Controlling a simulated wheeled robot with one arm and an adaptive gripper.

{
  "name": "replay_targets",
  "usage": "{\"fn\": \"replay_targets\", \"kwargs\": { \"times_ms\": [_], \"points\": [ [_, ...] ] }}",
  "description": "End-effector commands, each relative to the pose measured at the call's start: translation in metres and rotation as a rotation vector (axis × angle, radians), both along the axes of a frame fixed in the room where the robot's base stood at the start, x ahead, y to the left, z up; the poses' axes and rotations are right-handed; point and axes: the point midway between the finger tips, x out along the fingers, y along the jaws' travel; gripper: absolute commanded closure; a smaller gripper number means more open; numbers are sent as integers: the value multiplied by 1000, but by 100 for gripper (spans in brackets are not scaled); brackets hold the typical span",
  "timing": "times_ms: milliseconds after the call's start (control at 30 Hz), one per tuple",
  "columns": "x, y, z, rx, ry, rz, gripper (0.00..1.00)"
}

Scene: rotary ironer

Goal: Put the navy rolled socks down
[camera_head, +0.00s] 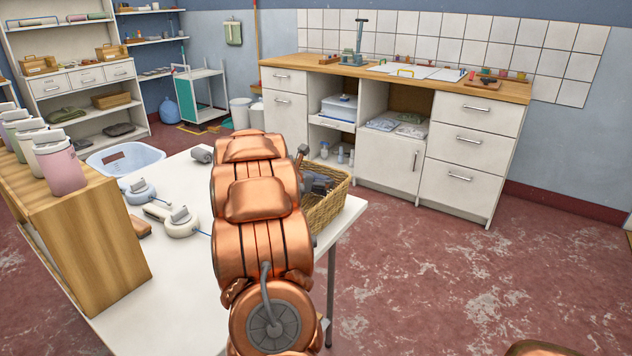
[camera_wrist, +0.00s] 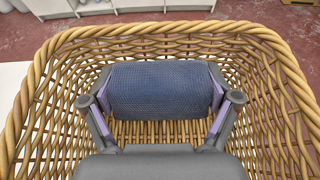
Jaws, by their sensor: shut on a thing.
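The navy rolled socks (camera_wrist: 160,88) are a dark blue ribbed roll lying crosswise between the fingers of my gripper (camera_wrist: 160,95) in the wrist view. My gripper is shut on the two ends of the roll. The roll is inside a wicker basket (camera_wrist: 290,75), with the woven wall around it and slats of the floor below. I cannot tell whether the roll touches the basket floor. In the head view the basket (camera_head: 325,208) stands on the white table's right side, and my copper arm hides part of it.
The white table (camera_head: 185,265) also holds a grey roll (camera_head: 201,155), two irons with cords (camera_head: 180,222), a blue tub (camera_head: 125,158) and a wooden stand (camera_head: 100,240) with lidded canisters (camera_head: 58,165). A counter with drawers (camera_head: 470,140) stands behind. Red floor is open at right.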

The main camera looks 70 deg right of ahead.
Motion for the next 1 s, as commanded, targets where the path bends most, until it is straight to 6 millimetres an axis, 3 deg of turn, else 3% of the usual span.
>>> {"fn": "replay_targets", "kwargs": {
  "times_ms": [200,233,333,767,1000],
  "points": [
    [0,0,-1,0,-1,0,44],
    [0,0,-1,1,-1,0,10],
    [0,0,-1,1,-1,0,0],
    [1,3,0,1,-1,1,0],
    [7,26,10,0,-4,4,0]
  ]
}}
